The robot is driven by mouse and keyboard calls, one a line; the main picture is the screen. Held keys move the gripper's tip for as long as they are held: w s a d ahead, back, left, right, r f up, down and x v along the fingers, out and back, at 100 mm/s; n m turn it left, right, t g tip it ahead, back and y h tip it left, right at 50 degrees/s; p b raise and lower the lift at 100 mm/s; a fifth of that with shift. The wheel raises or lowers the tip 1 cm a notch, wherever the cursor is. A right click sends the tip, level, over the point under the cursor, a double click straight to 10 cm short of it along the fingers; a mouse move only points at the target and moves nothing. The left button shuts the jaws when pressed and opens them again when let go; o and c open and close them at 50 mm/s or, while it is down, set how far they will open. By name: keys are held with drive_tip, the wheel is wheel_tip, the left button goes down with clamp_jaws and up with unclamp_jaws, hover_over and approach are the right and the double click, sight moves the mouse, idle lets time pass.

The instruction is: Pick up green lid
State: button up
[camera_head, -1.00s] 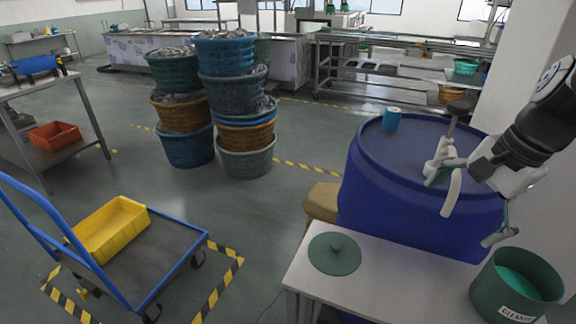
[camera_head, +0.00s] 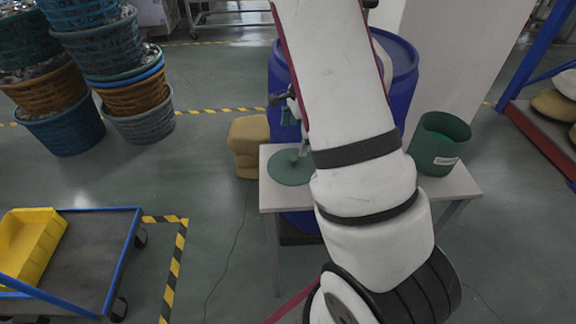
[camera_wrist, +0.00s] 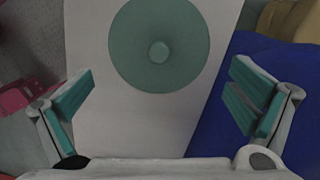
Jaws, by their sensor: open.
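The green lid (camera_head: 289,168) is a flat round disc that lies on the left part of the white table. In the wrist view the lid (camera_wrist: 159,40) shows whole or nearly so at the top, with a small round knob in its middle. My gripper (camera_wrist: 160,108) is open and empty, with its green-padded fingers wide apart on either side of the table strip. The lid lies beyond the fingertips, apart from them. In the head view my arm covers much of the table, and only part of my gripper (camera_head: 296,122) shows, above the lid.
A green bin (camera_head: 438,143) with a white label stands on the table's (camera_head: 452,185) right part. A large blue barrel (camera_head: 403,62) stands right behind the table. A tan block (camera_head: 247,140) is at the left. A yellow crate (camera_head: 28,245) sits on a cart.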

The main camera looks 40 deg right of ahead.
sight(293, 158)
drive_tip(key=f, duration=0.8)
drive_tip(key=shift+a, duration=0.35)
drive_tip(key=shift+c, duration=0.6)
drive_tip(key=c, duration=2.2)
drive_tip(key=shift+s, duration=0.1)
